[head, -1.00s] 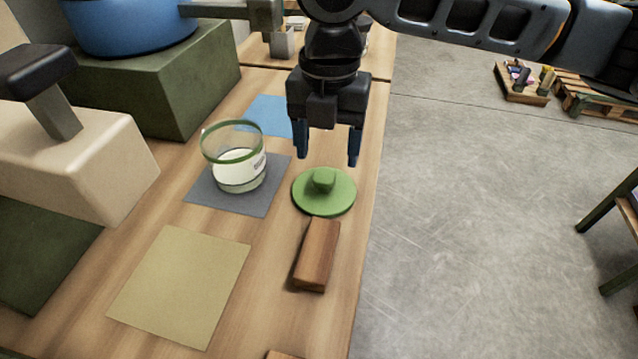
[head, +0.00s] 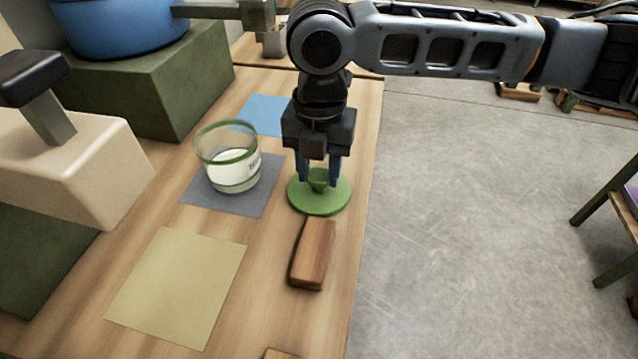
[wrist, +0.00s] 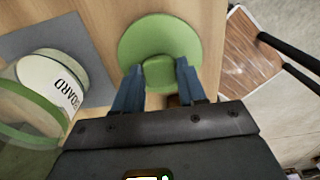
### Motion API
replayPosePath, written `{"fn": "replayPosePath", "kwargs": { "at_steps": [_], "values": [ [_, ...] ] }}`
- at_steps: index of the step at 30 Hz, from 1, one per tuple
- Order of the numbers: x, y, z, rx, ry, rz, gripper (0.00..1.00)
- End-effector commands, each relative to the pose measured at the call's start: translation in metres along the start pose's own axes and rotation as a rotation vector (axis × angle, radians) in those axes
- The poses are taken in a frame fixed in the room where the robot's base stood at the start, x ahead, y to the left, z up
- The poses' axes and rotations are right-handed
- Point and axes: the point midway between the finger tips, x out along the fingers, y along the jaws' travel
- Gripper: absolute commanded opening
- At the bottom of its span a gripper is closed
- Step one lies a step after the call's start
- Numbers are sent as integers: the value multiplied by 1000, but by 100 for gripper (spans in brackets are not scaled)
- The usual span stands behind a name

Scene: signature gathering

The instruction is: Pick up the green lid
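The green lid (head: 336,200) is a flat round disc with a knob in its middle, lying on the wooden table close to its right edge. My gripper (head: 319,180) points down over it, with its two blue fingers on either side of the knob. In the wrist view the fingers (wrist: 159,84) appear closed against the sides of the lid's knob (wrist: 158,71), and the disc (wrist: 160,36) spreads out beyond them. The lid looks level and still down at the table. The knob's near side is partly hidden by the fingers in the head view.
A glass jar (head: 228,170) with a green rim and a white label stands on a grey mat (head: 200,197) just left of the lid. A brown wooden block (head: 314,254) lies in front of the lid. A yellow mat (head: 178,288) is empty. Open floor is to the right.

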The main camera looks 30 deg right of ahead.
Motion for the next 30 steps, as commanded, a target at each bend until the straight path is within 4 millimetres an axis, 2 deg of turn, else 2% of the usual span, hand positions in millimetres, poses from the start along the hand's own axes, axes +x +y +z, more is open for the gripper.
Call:
{"fn": "replayPosePath", "kwargs": {
  "at_steps": [1, 10, 20, 25, 28, 29, 30],
  "values": [
    [0, 0, 0, 0, 0, 0, 35],
    [0, 0, 0, 0, 0, 0, 8],
    [-4, 0, 0, 0, -1, 0, 8],
    [-20, 1, 0, -1, 0, 0, 8],
    [-38, 1, 0, -1, -1, -1, 8],
    [-44, 0, 2, 1, -2, -2, 8],
    [-47, -5, 13, 6, -2, -3, 8]
  ]
}}
